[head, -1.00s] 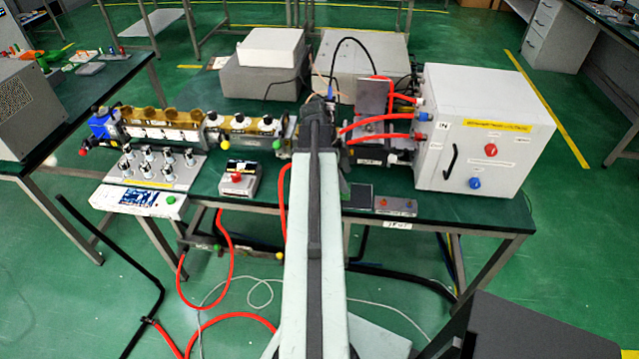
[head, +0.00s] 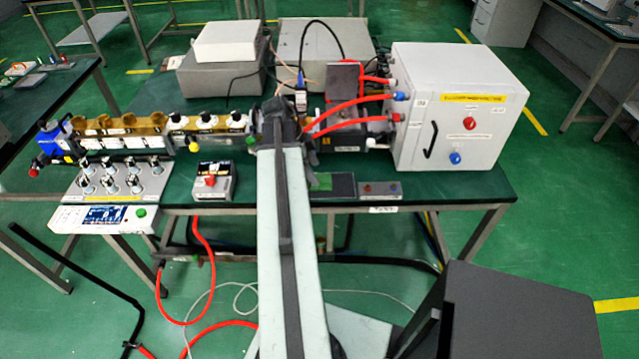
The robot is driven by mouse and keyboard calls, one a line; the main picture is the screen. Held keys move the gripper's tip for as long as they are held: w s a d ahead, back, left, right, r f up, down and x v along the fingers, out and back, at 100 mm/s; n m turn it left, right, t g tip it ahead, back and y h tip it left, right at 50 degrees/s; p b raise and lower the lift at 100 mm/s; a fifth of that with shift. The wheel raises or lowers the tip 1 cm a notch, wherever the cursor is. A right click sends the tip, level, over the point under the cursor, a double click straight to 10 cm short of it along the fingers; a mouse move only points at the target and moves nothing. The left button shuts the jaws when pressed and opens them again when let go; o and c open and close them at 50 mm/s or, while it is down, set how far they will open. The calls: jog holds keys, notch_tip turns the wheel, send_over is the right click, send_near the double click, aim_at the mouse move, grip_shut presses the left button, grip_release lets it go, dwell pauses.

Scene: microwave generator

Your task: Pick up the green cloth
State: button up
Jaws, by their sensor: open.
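A small green patch (head: 321,181), which looks like the green cloth, lies near the front edge of the green-topped table, just right of my arm. It is partly hidden by my arm, and its full shape cannot be made out. My gripper (head: 281,118) is at the far end of my arm, over the table, behind and left of the green patch. It is open and seems empty, though its fingers are hard to make out.
A white box with red and blue knobs (head: 460,105) stands at the right, with red hoses running left. A brass waveguide (head: 150,125) spans the left. A small meter box (head: 213,182) and a small switch box (head: 381,189) sit near the front edge.

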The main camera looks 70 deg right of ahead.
aim_at(319, 178)
jog(key=b+x, duration=0.2)
jog(key=x, duration=0.2)
jog(key=shift+a+f+b, duration=0.1)
jog(key=shift+b, duration=0.25)
jog(key=c, duration=1.4)
jog(key=shift+r, duration=0.25)
notch_tip(319, 178, up, 10)
jog(key=p, duration=1)
